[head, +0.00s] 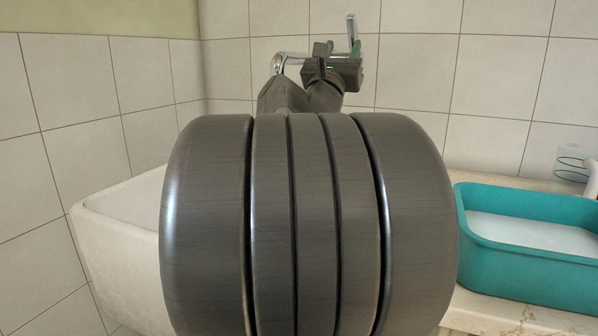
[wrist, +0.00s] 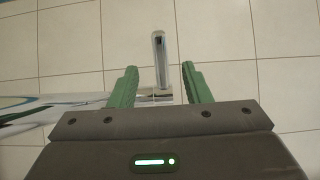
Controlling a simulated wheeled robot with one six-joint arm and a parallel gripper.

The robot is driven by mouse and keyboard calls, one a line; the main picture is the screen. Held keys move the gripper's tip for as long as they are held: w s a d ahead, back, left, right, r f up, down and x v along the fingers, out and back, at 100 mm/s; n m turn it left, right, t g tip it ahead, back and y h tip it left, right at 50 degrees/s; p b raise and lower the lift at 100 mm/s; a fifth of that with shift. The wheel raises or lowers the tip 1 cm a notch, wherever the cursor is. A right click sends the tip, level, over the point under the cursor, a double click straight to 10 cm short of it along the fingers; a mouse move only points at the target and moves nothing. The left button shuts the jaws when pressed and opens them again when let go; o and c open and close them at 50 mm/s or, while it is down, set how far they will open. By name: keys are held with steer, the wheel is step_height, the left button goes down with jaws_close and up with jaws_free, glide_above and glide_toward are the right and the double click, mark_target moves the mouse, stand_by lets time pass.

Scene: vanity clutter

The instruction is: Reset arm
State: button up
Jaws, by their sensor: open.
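My gripper (head: 330,58) shows at the top middle of the head view, near the tiled wall, with my large grey arm links in front of it. In the wrist view my gripper (wrist: 158,78) has its two green fingers spread apart and holds nothing. A chrome faucet (head: 352,28) shows around the gripper in the head view. Its upright chrome part (wrist: 160,58) appears between and beyond the fingers in the wrist view. How far the fingers are from it cannot be told.
A white basin (head: 118,232) stands at the left, partly hidden by my arm. A teal bin (head: 525,272) sits on the pale counter (head: 490,310) at the right. A clear glass (head: 572,160) and a white cylindrical thing (head: 592,178) are behind it. Tiled walls close off the back and left.

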mark_target(354, 19)
steer(key=p+x, duration=0.2)
steer(key=x, duration=1)
steer(key=shift+w+d+r, duration=0.1)
steer(key=shift+w+r, duration=0.15)
steer(key=shift+r+p, duration=0.15)
steer(key=shift+p, duration=0.85)
steer(key=g+p, duration=0.1)
steer(key=p, duration=0.4)
steer(key=w+g+p, duration=0.1)
steer(key=p, duration=0.4)
steer(key=shift+w+d+r+y, duration=0.2)
steer(key=shift+d+y, duration=0.1)
steer(key=shift+y, duration=0.1)
steer(key=shift+w+f+g+p, duration=0.2)
steer(key=shift+g+p, duration=0.1)
steer(key=shift+p, duration=0.6)
